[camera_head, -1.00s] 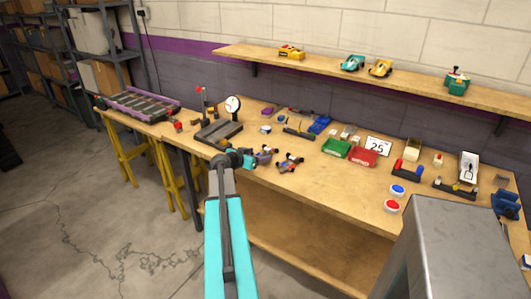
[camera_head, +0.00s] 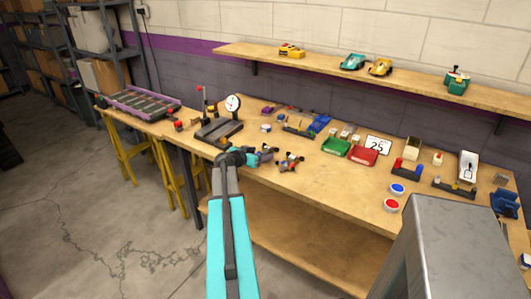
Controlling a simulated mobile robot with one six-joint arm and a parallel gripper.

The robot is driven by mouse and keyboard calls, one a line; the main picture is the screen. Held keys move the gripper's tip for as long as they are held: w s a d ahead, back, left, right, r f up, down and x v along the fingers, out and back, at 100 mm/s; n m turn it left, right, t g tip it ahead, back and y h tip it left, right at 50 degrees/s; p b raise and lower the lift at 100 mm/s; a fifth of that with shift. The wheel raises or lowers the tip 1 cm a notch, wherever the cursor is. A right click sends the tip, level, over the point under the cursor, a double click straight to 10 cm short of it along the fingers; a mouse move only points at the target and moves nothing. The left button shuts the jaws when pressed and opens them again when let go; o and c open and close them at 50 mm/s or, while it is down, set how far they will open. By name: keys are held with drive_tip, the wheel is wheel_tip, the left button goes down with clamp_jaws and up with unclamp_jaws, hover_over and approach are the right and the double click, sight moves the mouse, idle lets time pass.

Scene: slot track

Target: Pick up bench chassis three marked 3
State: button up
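Two small dark chassis lie on the front part of the wooden bench (camera_head: 330,195). One chassis (camera_head: 268,153) is right beside my gripper, and the other chassis (camera_head: 291,162) lies a little to its right. I cannot read a number on either, so I cannot tell which is marked 3. My gripper (camera_head: 250,158) is at the bench's front edge, just left of the nearer chassis. My own arm partly hides the fingers. I cannot tell whether they touch the chassis or are open or shut.
A dial gauge stand (camera_head: 232,104) is behind my gripper. A green bin (camera_head: 335,147) and a red bin (camera_head: 362,156) stand to the right, with a card reading 25 (camera_head: 378,145). Blue and red buttons (camera_head: 397,189) are near the front. Bare bench lies between.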

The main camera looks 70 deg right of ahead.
drive_tip(key=shift+r, duration=0.15)
drive_tip(key=shift+r+b, duration=0.4)
drive_tip(key=shift+r, duration=0.35)
drive_tip(key=shift+r+b, duration=0.3)
drive_tip(key=shift+r, duration=0.5)
drive_tip(key=s+a+r+b, duration=0.1)
drive_tip(key=a+b, duration=0.2)
drive_tip(key=a, duration=1.3)
drive_tip(key=shift+r+b, duration=0.3)
drive_tip(key=shift+b, duration=0.1)
